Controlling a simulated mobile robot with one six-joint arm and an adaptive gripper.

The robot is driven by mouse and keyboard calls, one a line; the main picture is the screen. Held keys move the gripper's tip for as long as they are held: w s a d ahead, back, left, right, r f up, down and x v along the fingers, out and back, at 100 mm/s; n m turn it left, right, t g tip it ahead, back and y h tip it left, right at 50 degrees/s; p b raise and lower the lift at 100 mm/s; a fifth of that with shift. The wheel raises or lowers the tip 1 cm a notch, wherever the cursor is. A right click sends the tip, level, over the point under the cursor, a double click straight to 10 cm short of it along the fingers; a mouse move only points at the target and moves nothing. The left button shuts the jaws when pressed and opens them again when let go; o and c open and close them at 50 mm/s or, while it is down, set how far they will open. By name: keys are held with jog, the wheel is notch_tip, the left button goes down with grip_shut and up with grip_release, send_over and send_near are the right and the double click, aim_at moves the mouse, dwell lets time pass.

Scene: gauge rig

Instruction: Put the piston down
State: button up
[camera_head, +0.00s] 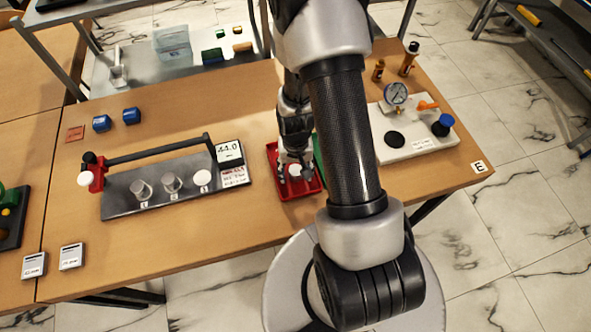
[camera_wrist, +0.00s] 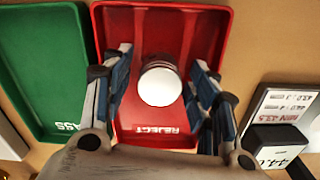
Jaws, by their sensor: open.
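The piston (camera_wrist: 160,82) is a pale cylinder with a white round top. It stands in the red tray marked REJECT (camera_wrist: 165,20), between my open fingers, with a gap to the finger on each side. In the head view my gripper (camera_head: 294,172) is down at the red tray (camera_head: 284,193), and the piston (camera_head: 296,170) shows there as a small white shape, partly covered. In the wrist view my gripper (camera_wrist: 160,92) is open around the piston.
A green tray marked PASS (camera_wrist: 45,70) lies beside the red one. The gauge rig (camera_head: 150,195) with several pale cylinders and a 44.0 display (camera_head: 229,152) stands to the left. A white gauge plate (camera_head: 415,140) is to the right. Bare table lies in front of the rig.

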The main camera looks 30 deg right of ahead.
notch_tip(320, 180, up, 12)
jog(key=p, duration=0.5)
notch_tip(320, 180, up, 10)
jog(key=n+t, duration=0.1)
send_over(296, 170)
jog(key=a, duration=0.3)
jog(key=s+a+r+n+t, duration=0.1)
jog(key=s+a+r+n, duration=0.1)
jog(key=s+r, duration=0.4)
jog(key=s+a+r+n+t, duration=0.2)
jog(key=s+a+r, duration=0.3)
jog(key=r, duration=0.7)
jog(key=shift+s+a+r+t, duration=0.25)
jog(key=shift+s+t, duration=0.05)
jog(key=shift+s, duration=0.45)
